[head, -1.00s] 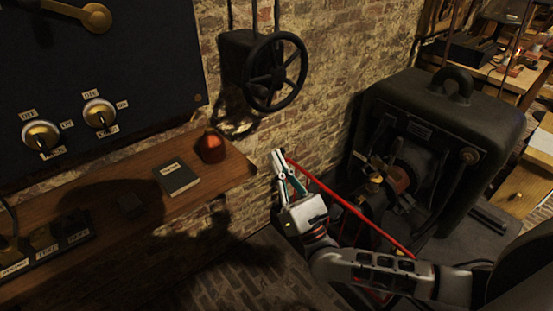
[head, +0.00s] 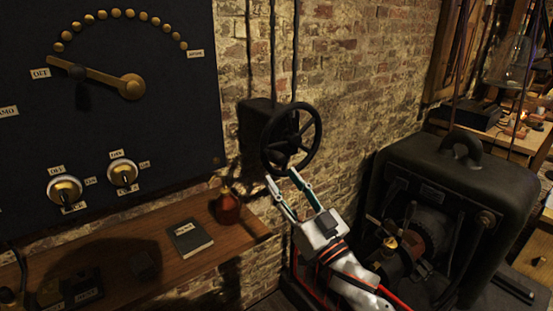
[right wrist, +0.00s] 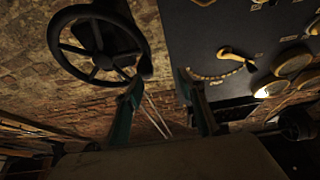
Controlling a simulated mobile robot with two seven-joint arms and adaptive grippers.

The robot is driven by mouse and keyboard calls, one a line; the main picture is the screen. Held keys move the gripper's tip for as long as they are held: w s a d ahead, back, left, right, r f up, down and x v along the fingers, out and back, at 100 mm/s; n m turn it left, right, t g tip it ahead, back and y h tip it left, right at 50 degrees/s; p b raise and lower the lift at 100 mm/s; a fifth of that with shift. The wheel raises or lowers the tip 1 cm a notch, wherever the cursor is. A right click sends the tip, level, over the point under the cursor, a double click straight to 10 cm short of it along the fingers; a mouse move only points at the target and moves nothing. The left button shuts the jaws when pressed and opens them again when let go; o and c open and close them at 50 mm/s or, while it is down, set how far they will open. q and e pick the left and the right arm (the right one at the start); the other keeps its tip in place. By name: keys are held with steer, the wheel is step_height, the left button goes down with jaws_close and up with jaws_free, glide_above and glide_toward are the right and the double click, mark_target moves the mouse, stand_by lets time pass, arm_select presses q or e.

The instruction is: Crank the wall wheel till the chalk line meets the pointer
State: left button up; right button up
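The black spoked wall wheel (head: 291,139) is mounted on a dark box (head: 256,122) on the brick wall. In the right wrist view the wheel (right wrist: 97,48) fills the upper left, with a dark knob (right wrist: 146,68) at its rim. My right gripper (head: 282,175) is just below the wheel's lower rim, fingers pointing up. Its fingers are apart with nothing between them; in the wrist view the fingertips (right wrist: 162,78) lie right of the wheel, the left one close to the knob. I cannot tell whether it touches. I cannot make out a chalk line or pointer. My left gripper is not in view.
A wooden shelf (head: 150,259) with a notebook (head: 190,238) and a reddish-brown jar (head: 226,208) lies below left of the wheel. A dark switch panel (head: 110,150) with a brass lever (head: 100,76) hangs at left. A large dark machine (head: 470,170) stands at right.

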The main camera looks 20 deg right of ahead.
mark_target(282, 164)
steer(key=shift+w+d+n+h, duration=0.15)
steer(key=shift+w+d+h, duration=0.05)
steer(key=shift+d+h, duration=0.35)
steer(key=shift+w+d+n+h, duration=0.15)
steer(key=shift+d+h, duration=0.3)
steer(key=shift+d, duration=0.15)
steer(key=x, duration=0.7)
steer(key=shift+w+a+r+p, duration=0.1)
steer(key=shift+w+p, duration=0.15)
steer(key=shift+p, duration=0.1)
jaws_close()
